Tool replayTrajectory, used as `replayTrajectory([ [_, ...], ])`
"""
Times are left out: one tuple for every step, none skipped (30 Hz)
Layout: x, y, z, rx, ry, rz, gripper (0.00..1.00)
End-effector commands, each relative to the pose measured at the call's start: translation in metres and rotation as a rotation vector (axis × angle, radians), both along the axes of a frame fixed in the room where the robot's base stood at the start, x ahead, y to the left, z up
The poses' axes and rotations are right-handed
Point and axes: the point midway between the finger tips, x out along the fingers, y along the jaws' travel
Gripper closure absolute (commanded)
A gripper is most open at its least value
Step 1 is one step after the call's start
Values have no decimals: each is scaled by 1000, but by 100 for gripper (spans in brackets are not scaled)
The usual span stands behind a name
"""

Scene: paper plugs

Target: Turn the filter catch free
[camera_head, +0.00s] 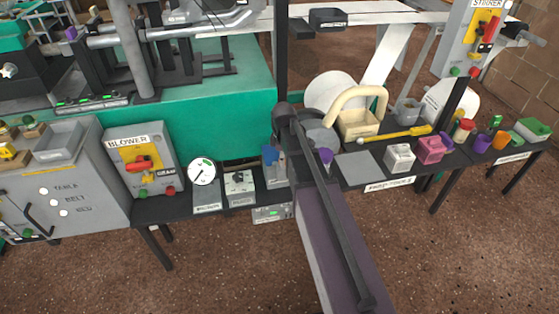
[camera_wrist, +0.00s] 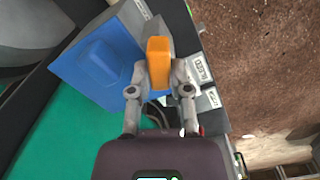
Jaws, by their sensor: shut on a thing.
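The filter catch (camera_wrist: 158,58) is an orange upright tab in the wrist view, beside a grey box face. My gripper (camera_wrist: 159,78) has one grey finger on each side of it and is shut on it. A blue block (camera_wrist: 92,72) with a raised middle part stands just left of the catch, apparently the filter's face. In the head view the blue part (camera_head: 270,155) shows small at the bench, left of my arm. The catch and my gripper's fingertips cannot be made out there.
The blower box (camera_head: 143,160), a round dial (camera_head: 202,172) and a small grey box (camera_head: 239,184) stand left of the blue part. A cream arched handle (camera_head: 355,100), a yellow tool (camera_head: 400,134) and several small cups crowd the bench at right. A green machine bed lies behind.

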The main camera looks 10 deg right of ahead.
Motion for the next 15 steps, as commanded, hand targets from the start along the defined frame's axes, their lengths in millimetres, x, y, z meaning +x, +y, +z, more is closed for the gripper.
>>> replayTrajectory([
  [-5, 6, 0, 14, 10, 41, 100],
  [-5, 6, 0, 14, 10, 64, 100],
  [-5, 6, 0, 13, 10, 96, 100],
  [-6, 6, 0, 14, 10, 119, 100],
  [-6, 6, 0, 14, 9, 142, 100],
  [-6, 6, 0, 14, 10, 173, 100],
  [-6, 6, 0, 13, 10, 197, 100],
  [-6, 6, 0, 13, 10, 221, 100],
  [-6, 6, 0, 14, 10, 252, 100],
  [-6, 6, 0, 14, 10, 275, 100],
  [-6, 6, 0, 14, 10, 298, 100],
  [-6, 6, 0, 13, 9, 330, 100],
  [-6, 6, 0, 13, 9, 353, 100],
  [-7, 6, 0, 13, 10, 375, 100],
  [-7, 6, 0, 13, 10, 401, 100],
])
